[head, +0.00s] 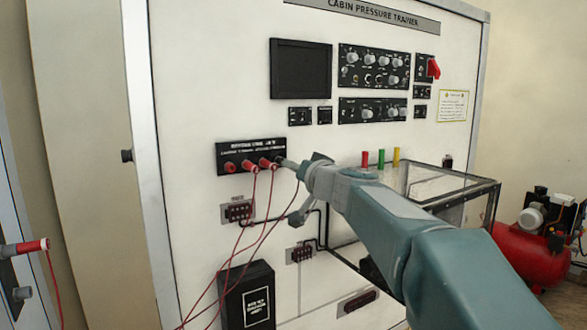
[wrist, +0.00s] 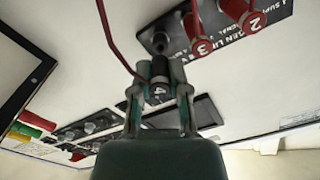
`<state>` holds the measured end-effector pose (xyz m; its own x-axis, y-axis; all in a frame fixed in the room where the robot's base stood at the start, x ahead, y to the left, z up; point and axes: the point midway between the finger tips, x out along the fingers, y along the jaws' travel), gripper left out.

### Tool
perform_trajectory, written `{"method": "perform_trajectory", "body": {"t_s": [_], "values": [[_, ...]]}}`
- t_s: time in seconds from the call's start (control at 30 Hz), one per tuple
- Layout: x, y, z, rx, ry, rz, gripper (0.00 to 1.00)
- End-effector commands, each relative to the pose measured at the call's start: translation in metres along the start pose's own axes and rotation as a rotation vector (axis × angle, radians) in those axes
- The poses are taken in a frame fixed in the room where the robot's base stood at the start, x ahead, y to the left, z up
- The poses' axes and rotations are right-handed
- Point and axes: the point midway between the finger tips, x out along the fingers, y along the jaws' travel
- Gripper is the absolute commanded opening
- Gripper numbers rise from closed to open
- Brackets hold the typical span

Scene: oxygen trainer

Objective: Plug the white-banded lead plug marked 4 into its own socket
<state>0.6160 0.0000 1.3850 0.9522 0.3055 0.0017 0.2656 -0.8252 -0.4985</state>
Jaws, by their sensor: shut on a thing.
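My gripper (wrist: 158,108) is shut on a dark plug marked 4 (wrist: 160,78), with a red lead curving past it. In the wrist view the plug points at a dark round socket (wrist: 160,42) at the end of the black socket strip. I cannot tell whether its tip touches or enters the socket. Red plugs marked 3 (wrist: 198,45) and 2 (wrist: 243,14) sit in the strip beside it. In the head view my gripper (head: 285,163) is at the right end of the socket strip (head: 222,153), and the held plug is mostly hidden.
Red leads hang in front of the panel (head: 190,60) below the strip. A clear case (head: 450,190) with coloured pegs on top stands to the right. A black box (head: 248,292) is below. Another red plug (head: 30,245) shows at far left.

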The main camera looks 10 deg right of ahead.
Motion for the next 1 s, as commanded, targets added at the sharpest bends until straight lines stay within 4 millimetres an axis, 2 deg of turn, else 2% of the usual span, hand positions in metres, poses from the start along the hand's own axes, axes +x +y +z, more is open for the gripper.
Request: {"method": "perform_trajectory", "body": {"t_s": [1.0], "values": [[0.015,0.000,0.000,0.000,0.000,0.000,0.00]]}}
